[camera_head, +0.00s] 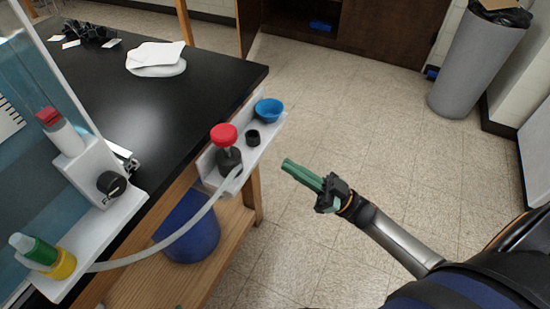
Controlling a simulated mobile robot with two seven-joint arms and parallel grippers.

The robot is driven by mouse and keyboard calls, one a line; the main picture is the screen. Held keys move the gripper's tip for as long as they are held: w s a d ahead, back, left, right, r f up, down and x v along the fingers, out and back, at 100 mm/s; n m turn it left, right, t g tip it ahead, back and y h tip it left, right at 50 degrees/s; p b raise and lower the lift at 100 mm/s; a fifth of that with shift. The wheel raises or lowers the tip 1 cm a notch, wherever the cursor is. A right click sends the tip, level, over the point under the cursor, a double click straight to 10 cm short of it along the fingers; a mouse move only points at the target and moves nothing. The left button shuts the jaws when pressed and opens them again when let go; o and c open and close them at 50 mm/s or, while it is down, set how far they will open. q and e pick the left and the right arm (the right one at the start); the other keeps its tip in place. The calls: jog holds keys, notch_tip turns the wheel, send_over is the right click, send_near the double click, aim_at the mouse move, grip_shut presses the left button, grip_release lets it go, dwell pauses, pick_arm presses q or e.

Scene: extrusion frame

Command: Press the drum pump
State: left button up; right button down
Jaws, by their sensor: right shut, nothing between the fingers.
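The drum pump has a red round cap (224,135) on a dark body (229,160). It stands upright on a white bracket (262,150) fixed at the edge of the black bench. A pale hose (190,223) curves from it down to the left. A blue drum (188,228) sits below on a wooden shelf. My right gripper (287,164), with green fingers, is shut and empty. It is to the right of the pump, apart from it, over the floor. My left gripper is not in view.
The black bench top (130,85) holds a white dish with paper (157,58). A blue cup (268,110) and a small black cup (253,137) sit on the bracket. A clear tank stands at left. A grey bin (478,62) stands at the back right. The floor is open.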

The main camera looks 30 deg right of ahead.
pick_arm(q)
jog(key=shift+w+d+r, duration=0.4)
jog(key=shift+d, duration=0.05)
pick_arm(e)
jog(key=shift+v, duration=1)
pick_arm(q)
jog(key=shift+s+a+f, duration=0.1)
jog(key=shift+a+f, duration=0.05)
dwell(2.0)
